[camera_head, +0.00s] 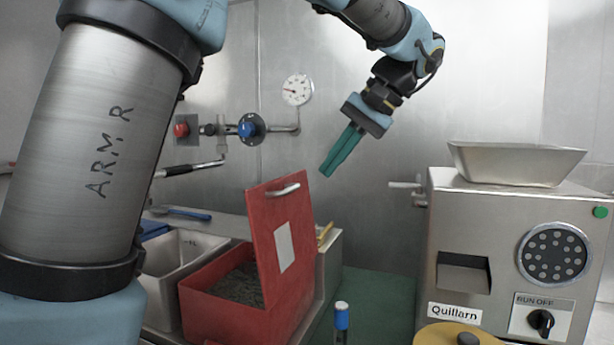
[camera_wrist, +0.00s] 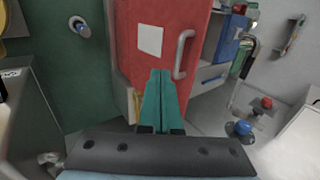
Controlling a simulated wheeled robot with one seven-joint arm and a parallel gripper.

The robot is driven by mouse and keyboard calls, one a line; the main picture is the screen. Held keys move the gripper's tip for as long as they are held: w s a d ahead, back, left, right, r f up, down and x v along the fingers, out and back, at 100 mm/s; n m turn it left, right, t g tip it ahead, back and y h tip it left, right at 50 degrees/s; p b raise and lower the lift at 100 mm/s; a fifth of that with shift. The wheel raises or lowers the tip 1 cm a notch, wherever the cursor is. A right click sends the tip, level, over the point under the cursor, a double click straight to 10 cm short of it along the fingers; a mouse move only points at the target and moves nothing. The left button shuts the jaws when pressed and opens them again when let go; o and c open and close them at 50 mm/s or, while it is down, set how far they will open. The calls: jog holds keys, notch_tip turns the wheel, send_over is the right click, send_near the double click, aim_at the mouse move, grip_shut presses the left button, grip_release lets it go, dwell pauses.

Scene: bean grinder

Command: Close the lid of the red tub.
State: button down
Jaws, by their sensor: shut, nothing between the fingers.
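The red tub (camera_head: 215,311) stands at the lower middle of the head view, with dark granular contents inside. Its red lid (camera_head: 265,225) stands raised, roughly upright, along the tub's right side. The lid has a metal handle (camera_head: 284,190) near its top edge and a pale square label. My gripper (camera_head: 327,171) is shut and empty, its teal fingers pointing down and left, above and to the right of the lid and apparently apart from it. In the wrist view the lid (camera_wrist: 184,20) with its handle (camera_wrist: 183,54) lies beyond the shut fingertips (camera_wrist: 160,73).
A steel grinder (camera_head: 450,225) with a hopper (camera_head: 515,162) stands at the right. A steel bin (camera_head: 185,250) is left of the tub. Wall pipes with a blue knob (camera_head: 247,129) are behind.

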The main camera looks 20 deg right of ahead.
aim_at(293, 187)
jog(key=shift+w+a+f+p, duration=0.3)
jog(key=shift+w+a+f, duration=0.5)
jog(key=shift+a, duration=0.2)
jog(key=shift+w+a+f+p, duration=0.3)
jog(key=shift+w+a+f, duration=0.5)
jog(key=shift+a, duration=0.15)
jog(key=shift+r, duration=0.1)
jog(key=shift+w+a+r, duration=0.15)
jog(key=shift+w+a, duration=0.25)
jog(key=shift+a, duration=0.05)
jog(key=w+a+f+g+h+p, duration=0.3)
jog(key=w+a+g+h+p, duration=0.25)
jog(key=w+a, duration=0.45)
jog(key=w+a+f+g+h+b, duration=0.1)
jog(key=w+a+f+h, duration=0.1)
jog(key=f, duration=0.4)
jog(key=w+a+f+g+h+b, duration=0.1)
jog(key=w+a+f+g+h, duration=0.1)
jog(key=a+f, duration=0.5)
jog(key=shift+w+f+h+b, duration=0.15)
jog(key=shift+w+h+b, duration=0.25)
jog(key=shift+w, duration=0.6)
